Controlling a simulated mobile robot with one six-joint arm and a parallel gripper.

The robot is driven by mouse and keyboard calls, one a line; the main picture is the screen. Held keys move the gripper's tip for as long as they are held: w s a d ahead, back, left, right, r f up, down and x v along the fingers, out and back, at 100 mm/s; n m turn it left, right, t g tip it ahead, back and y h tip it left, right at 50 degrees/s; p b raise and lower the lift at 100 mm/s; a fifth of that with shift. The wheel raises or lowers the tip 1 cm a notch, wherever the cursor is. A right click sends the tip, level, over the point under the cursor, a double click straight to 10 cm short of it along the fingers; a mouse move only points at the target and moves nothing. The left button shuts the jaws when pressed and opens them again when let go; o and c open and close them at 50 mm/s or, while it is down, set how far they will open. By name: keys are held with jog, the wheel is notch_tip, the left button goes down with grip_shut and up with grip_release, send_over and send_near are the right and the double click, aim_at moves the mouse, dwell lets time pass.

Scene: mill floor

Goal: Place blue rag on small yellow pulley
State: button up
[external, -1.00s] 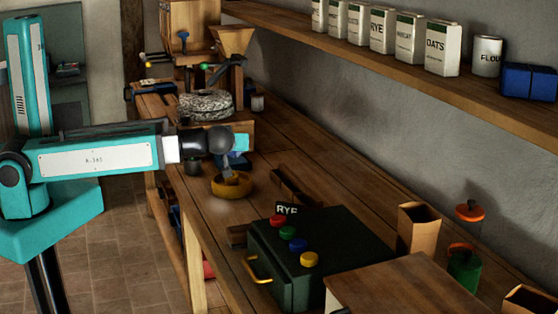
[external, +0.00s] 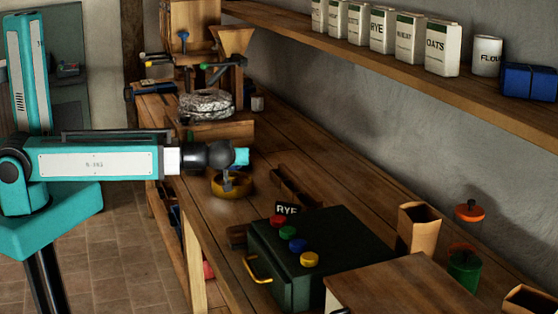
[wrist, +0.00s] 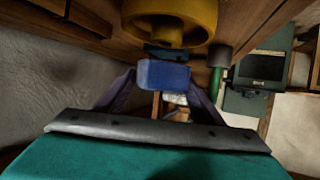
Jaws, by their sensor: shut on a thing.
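The yellow pulley (external: 240,190) lies on the wooden bench. It looms large at the top of the wrist view (wrist: 200,18). My gripper (external: 227,185) is over it in the external view, partly overlapping its rim. In the wrist view, the blue rag (wrist: 163,75), a small flat-faced blue block, sits between the fingers, and my gripper (wrist: 160,90) is shut on it. The rag appears just short of the pulley in that view; I cannot tell whether they touch. In the external view the rag is not distinguishable.
A dark green box (external: 320,240) with coloured knobs and a yellow handle stands nearer on the bench. A millstone (external: 207,103) lies farther back. The bench strip behind the box is largely clear.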

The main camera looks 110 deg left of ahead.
jog(key=shift+f, duration=1.25)
jog(key=shift+f, duration=0.15)
jog(key=o, duration=1)
jog(key=shift+o, duration=0.2)
jog(key=shift+r+p, duration=0.25)
jog(key=shift+p, duration=0.1)
jog(key=shift+w+d, duration=0.15)
jog(key=shift+d, duration=0.15)
jog(key=b+v, duration=0.3)
jog(key=v, duration=0.8)
jog(key=shift+d, duration=0.15)
jog(key=shift+r, duration=0.1)
